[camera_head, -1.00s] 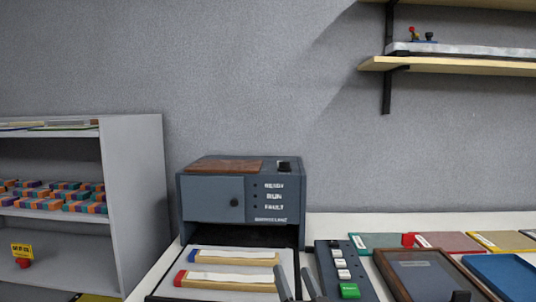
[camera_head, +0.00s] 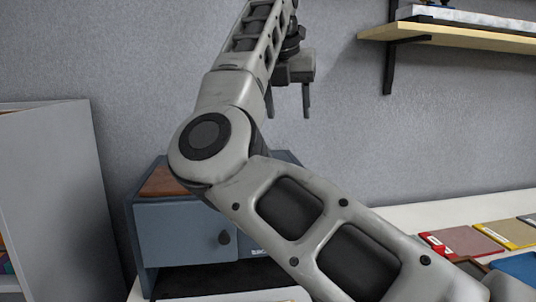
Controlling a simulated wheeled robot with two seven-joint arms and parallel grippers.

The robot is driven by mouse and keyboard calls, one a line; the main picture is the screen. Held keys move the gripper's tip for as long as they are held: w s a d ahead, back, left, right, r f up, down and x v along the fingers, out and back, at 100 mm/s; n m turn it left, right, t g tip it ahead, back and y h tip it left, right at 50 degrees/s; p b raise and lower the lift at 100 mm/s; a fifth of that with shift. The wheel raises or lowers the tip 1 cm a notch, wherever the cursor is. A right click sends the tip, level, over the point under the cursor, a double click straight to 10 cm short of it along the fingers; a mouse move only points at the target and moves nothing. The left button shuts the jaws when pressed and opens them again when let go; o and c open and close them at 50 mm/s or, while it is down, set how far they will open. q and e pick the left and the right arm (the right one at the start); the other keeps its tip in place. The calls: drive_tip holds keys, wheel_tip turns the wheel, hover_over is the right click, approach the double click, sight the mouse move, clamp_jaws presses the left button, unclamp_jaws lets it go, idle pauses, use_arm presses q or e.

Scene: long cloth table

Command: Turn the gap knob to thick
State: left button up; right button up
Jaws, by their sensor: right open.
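The blue-grey machine (camera_head: 180,232) stands on the table at the lower left of the head view. A small round dark knob (camera_head: 224,238) is on its front door; I see no readable setting on it. The machine's top right and its front labels are mostly hidden behind my right arm, so any control there is out of sight. My right gripper (camera_head: 288,108) is high above the machine against the wall, with its fingers pointing down. It is open and empty, apart from everything. My left gripper is not in view.
A brown panel (camera_head: 163,183) lies on the machine's top left. A grey shelf unit (camera_head: 60,190) stands at the left. A wooden wall shelf (camera_head: 450,36) is at the upper right. Coloured folders, one red (camera_head: 462,241), lie on the white table (camera_head: 425,215) at the right.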

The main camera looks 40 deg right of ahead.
drive_tip(key=shift+y, duration=0.4)
drive_tip(key=x, duration=0.9)
drive_tip(key=w+p+x, duration=0.1)
drive_tip(key=x, duration=0.4)
drive_tip(key=shift+a+f, duration=0.2)
drive_tip(key=shift+f, duration=0.05)
drive_tip(key=c, duration=1)
